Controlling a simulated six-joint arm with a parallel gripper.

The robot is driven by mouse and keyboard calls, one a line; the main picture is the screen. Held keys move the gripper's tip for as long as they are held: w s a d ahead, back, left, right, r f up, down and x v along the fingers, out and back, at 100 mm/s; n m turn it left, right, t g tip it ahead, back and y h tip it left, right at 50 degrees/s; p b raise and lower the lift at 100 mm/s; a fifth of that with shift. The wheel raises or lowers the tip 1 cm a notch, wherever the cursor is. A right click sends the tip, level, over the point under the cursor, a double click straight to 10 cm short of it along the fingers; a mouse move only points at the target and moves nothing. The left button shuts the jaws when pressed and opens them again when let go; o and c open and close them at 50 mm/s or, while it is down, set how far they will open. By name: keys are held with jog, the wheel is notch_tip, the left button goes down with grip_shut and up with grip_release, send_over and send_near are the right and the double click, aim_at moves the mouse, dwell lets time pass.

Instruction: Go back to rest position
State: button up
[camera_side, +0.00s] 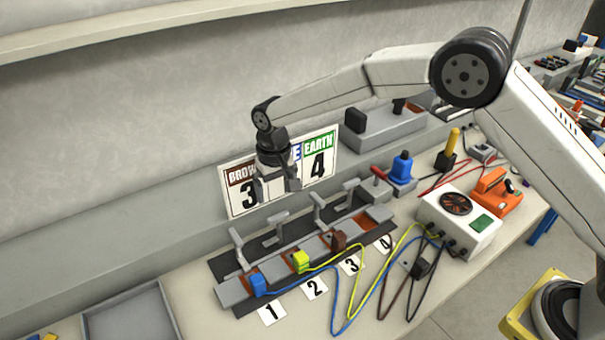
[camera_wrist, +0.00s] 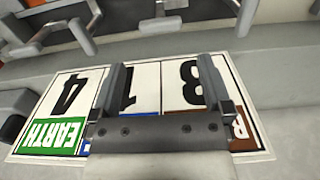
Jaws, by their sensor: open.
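My gripper (camera_side: 277,186) hangs above the charging station (camera_side: 318,247), in front of the label board (camera_side: 236,190), with its jaws apart and nothing between them. In the wrist view my gripper (camera_wrist: 163,88) shows two separate fingers over the board (camera_wrist: 150,75), which reads upside down, with a green EARTH label. On the station, a blue plug (camera_side: 258,284) sits by label 1, a yellow-green plug (camera_side: 300,260) by label 2 and a brown plug (camera_side: 338,240) by label 3. Grey levers stand raised along the station's back.
A white box with a fan (camera_side: 458,218) stands at the right, with blue, yellow and dark cables running from it. An orange device (camera_side: 495,192), a blue bottle-like object (camera_side: 401,168) and a grey tray (camera_side: 130,318) are also on the bench. A wall rises behind.

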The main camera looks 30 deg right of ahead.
jog(key=shift+d, duration=0.1)
jog(key=shift+s+d+r, duration=0.2)
jog(key=shift+d+r, duration=0.05)
jog(key=shift+d, duration=0.2)
jog(key=s+d+r+t, duration=0.1)
jog(key=s+d, duration=0.8)
jog(key=s, duration=0.3)
jog(key=s+d+r+t, duration=0.1)
jog(key=s+d+r, duration=0.1)
jog(key=s+d, duration=0.8)
jog(key=s, duration=0.2)
jog(key=shift+s+r+t, duration=0.25)
jog(key=shift+s+t, duration=0.05)
jog(key=shift+s, duration=0.1)
